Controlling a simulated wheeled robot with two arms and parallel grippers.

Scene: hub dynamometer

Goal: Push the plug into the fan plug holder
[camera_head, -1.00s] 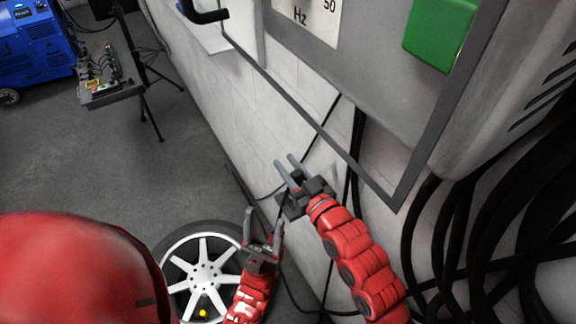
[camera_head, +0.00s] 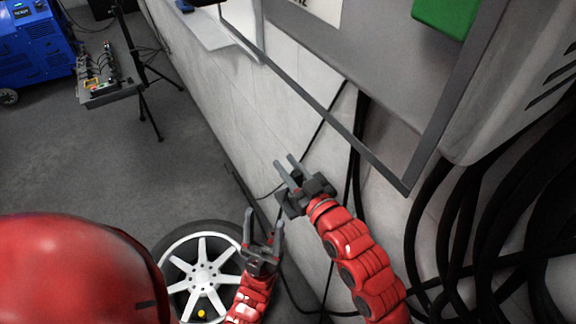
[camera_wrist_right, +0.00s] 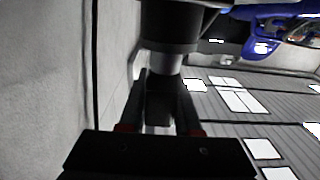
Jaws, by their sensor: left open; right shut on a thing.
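My right gripper (camera_head: 287,170) is in the middle of the head view, in front of the pale wall. In the right wrist view its fingers (camera_wrist_right: 162,100) are shut on a dark piece, seemingly the plug (camera_wrist_right: 160,108). Just beyond it is a wide black cylinder with a grey neck (camera_wrist_right: 168,62); I cannot tell whether it belongs to the plug or to the holder. In the head view the held piece is too small to make out. My left gripper (camera_head: 263,228) is lower, open and empty, in front of the floor. I cannot identify the fan plug holder for sure.
A grey cabinet (camera_head: 375,75) with a green part (camera_head: 447,14) hangs close at upper right. Thick black cables (camera_head: 470,225) fill the right side. A spoked wheel (camera_head: 205,275) is below.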

